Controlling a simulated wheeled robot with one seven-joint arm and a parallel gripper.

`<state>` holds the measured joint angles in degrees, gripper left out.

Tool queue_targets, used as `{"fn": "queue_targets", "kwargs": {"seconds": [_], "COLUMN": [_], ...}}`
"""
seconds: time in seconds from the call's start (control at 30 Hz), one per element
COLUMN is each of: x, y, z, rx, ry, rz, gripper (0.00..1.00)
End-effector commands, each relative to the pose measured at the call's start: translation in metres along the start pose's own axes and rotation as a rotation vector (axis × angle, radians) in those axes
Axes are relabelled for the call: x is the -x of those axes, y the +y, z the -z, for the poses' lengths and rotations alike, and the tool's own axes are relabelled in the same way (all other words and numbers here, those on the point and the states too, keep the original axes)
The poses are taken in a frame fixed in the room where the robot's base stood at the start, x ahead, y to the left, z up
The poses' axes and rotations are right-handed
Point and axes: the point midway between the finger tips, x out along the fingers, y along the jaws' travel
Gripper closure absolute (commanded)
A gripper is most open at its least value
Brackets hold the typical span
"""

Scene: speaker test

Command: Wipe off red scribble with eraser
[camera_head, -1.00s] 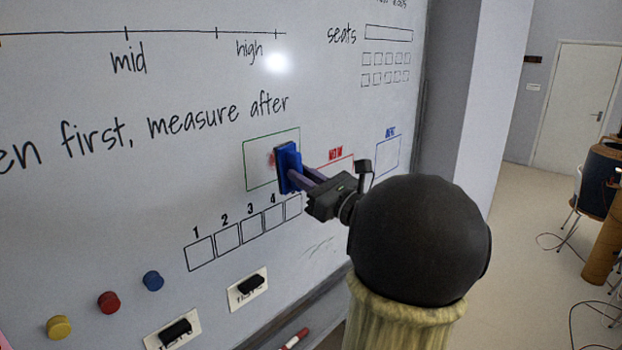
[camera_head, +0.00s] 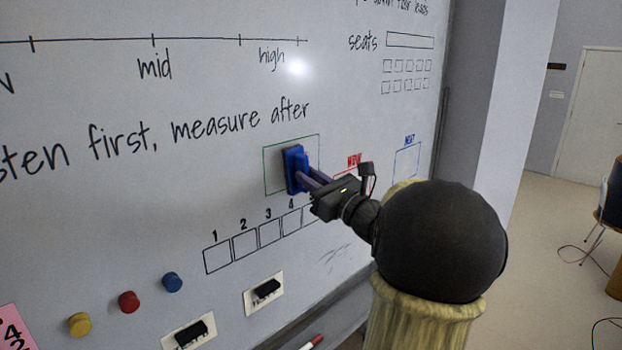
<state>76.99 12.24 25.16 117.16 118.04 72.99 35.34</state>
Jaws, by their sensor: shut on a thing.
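My gripper (camera_head: 308,180) is shut on a blue eraser (camera_head: 296,168). The eraser is upright at the whiteboard (camera_head: 120,190), over the right part of a green-outlined box (camera_head: 274,168). I cannot tell whether it touches the board. No red scribble shows in the visible part of the green box. The part behind the eraser is hidden. A red-outlined box with a red label (camera_head: 354,160) is just to the right, partly hidden by my gripper and arm.
A blue-outlined box (camera_head: 407,160) is further right. Numbered boxes (camera_head: 243,244) lie below. Yellow (camera_head: 80,324), red (camera_head: 129,301) and blue (camera_head: 172,282) round magnets and two black items on white cards (camera_head: 264,292) are lower left. A red-tipped marker (camera_head: 312,342) lies at the bottom.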

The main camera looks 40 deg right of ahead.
Motion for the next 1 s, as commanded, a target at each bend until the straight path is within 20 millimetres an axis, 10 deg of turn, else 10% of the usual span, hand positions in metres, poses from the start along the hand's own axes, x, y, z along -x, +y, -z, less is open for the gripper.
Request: {"fn": "queue_targets", "kwargs": {"seconds": [1.0], "x": [-0.015], "y": [0.000], "z": [0.004], "rx": [0.001], "ry": [-0.001], "rz": [-0.001], "gripper": [1.00]}}
